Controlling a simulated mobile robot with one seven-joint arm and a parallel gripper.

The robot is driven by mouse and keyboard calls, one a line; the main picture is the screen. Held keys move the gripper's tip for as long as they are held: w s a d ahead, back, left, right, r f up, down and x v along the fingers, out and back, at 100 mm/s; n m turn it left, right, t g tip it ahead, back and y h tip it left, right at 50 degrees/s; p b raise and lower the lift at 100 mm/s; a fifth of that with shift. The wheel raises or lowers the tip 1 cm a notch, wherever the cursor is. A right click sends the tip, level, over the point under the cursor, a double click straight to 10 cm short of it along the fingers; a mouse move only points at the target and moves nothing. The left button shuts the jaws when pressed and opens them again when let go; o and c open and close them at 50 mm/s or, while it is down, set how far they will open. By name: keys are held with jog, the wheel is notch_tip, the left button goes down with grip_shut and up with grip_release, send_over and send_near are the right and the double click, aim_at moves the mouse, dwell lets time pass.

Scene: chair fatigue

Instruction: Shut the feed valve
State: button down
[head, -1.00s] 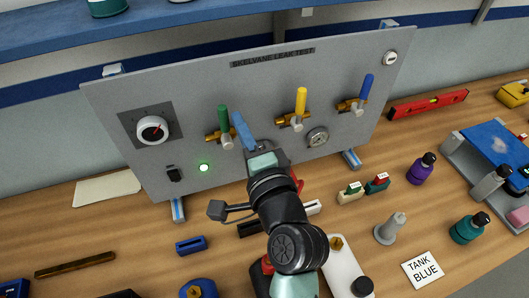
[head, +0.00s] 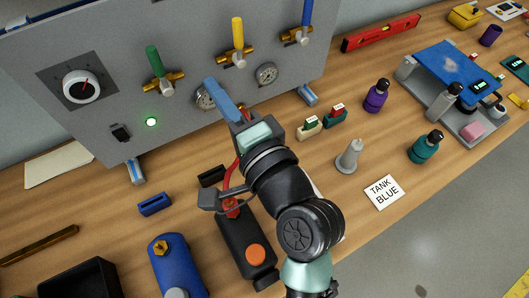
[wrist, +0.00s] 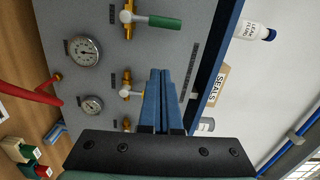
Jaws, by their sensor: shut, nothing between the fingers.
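A grey test panel (head: 115,90) carries three brass valves with upright lever handles: green (head: 153,62), yellow (head: 238,38) and blue (head: 306,12). My gripper (head: 211,86) has blue fingers, shut and empty, pointing at the panel between the green and yellow valves in the head view. In the wrist view, my gripper (wrist: 161,74) covers the handle of the middle valve (wrist: 126,84), while the green handle (wrist: 160,22) is clear of it. I cannot tell whether the fingers touch anything.
Two gauges (wrist: 83,51) sit low on the panel. A blue tank (head: 175,262), a black bottle-like body (head: 243,235) and small bottles (head: 376,96) stand on the bench.

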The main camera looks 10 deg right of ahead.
jog(key=v, duration=1.2)
jog(key=shift+d, duration=0.3)
jog(key=shift+w+r, duration=0.1)
jog(key=shift+w, duration=0.05)
